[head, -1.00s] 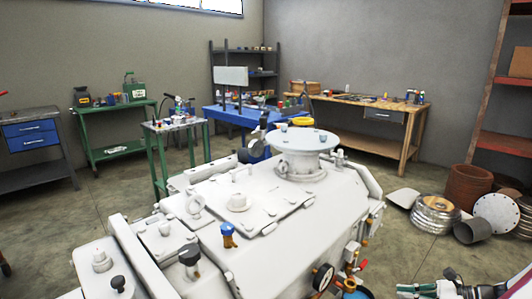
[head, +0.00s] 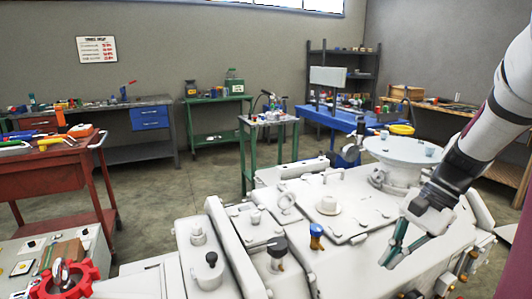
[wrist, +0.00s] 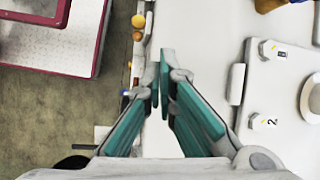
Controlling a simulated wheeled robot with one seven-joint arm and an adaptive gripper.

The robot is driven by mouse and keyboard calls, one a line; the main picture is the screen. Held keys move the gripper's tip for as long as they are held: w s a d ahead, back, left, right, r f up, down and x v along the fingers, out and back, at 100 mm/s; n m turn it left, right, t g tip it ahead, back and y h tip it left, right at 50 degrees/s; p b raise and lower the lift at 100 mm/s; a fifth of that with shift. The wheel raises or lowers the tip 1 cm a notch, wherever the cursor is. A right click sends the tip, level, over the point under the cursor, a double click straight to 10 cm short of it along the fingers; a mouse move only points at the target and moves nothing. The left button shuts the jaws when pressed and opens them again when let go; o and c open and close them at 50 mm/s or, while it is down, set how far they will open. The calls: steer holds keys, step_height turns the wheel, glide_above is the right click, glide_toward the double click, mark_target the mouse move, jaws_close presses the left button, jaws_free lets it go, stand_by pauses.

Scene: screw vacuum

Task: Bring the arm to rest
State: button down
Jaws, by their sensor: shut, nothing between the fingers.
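My gripper (head: 397,243) hangs from my arm on the right of the head view, its green-padded fingers pointing down over the right side of the white machine (head: 340,260). The fingers are shut with nothing between them. In the wrist view, my gripper (wrist: 160,85) shows its green pads meeting at the tips above the edge of the machine's white top (wrist: 285,75). The fingertips look apart from the machine, but I cannot tell the exact gap.
A round white flange (head: 408,152) rises beside my arm. A blue-topped knob (head: 316,236) and black knobs stand on the machine. A red cart (head: 60,178) is at the left. Open floor (head: 175,205) lies behind the machine.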

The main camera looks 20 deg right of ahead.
steer(key=s+a+r+n+g+h, duration=0.1)
steer(key=s+a+r+n+h, duration=0.2)
steer(key=a, duration=0.4)
steer(key=s+a+r+n+h, duration=0.1)
steer(key=s+a+r+n, duration=0.2)
steer(key=a+n, duration=0.3)
steer(key=s+a+n+t+h, duration=0.1)
steer(key=s+a+n+h, duration=0.1)
steer(key=s+a+n, duration=0.55)
step_height(320, 180, up, 19)
steer(key=s+d+m+t+p, duration=0.1)
steer(key=t+p, duration=0.2)
steer(key=p, duration=1.4)
steer(key=shift+s+d+f, duration=0.15)
steer(key=shift+s, duration=0.25)
